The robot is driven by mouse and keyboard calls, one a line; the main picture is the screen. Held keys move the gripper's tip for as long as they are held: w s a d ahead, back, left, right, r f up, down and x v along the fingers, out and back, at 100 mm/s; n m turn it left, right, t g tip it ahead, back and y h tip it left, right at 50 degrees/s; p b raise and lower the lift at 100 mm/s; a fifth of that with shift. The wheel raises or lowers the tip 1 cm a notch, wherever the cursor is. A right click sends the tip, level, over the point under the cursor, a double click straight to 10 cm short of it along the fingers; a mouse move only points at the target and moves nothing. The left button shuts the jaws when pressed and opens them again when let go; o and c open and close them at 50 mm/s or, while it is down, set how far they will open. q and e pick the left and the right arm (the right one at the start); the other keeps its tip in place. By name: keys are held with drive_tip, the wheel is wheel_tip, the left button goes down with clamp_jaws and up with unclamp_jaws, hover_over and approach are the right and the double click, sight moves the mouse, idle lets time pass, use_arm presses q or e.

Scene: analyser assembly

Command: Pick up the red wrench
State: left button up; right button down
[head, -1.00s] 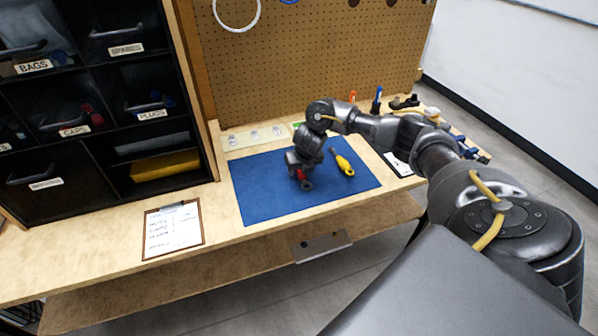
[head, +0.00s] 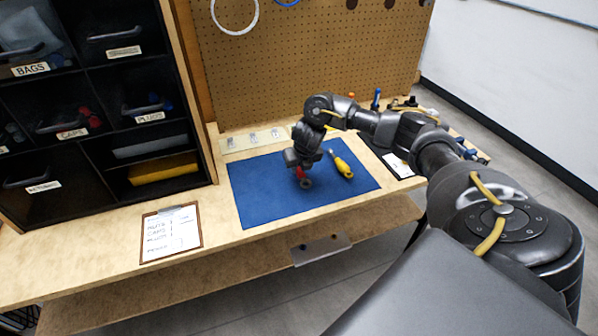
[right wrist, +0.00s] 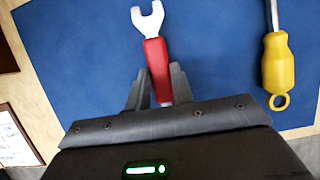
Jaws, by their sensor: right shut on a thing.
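The red wrench (right wrist: 156,60) shows in the right wrist view with a silver open-ended jaw pointing up and a red handle. Its handle lies between the two fingers of my right gripper (right wrist: 158,85), which is shut on it. In the head view the red wrench (head: 301,174) hangs below my right gripper (head: 299,165), over the blue mat (head: 262,200). My left gripper is not in view.
A yellow-handled screwdriver (head: 343,168) lies on the mat to the right of the wrench. A clipboard (head: 171,232) lies left of the mat. Black labelled bins (head: 100,100) stand at the left, and a pegboard (head: 300,70) rises behind. The mat's left part is clear.

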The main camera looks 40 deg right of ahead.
sight(303, 173)
drive_tip(key=v, duration=0.4)
drive_tip(key=shift+s+d+f, duration=0.1)
drive_tip(key=shift+s+d, duration=0.1)
drive_tip(key=shift+d, duration=0.05)
drive_tip(key=s+r+p, duration=0.5)
drive_tip(key=s+r, duration=0.2)
drive_tip(key=s, duration=0.5)
drive_tip(key=shift+a+r, duration=0.2)
drive_tip(key=shift+r, duration=0.05)
drive_tip(key=shift+s, duration=0.1)
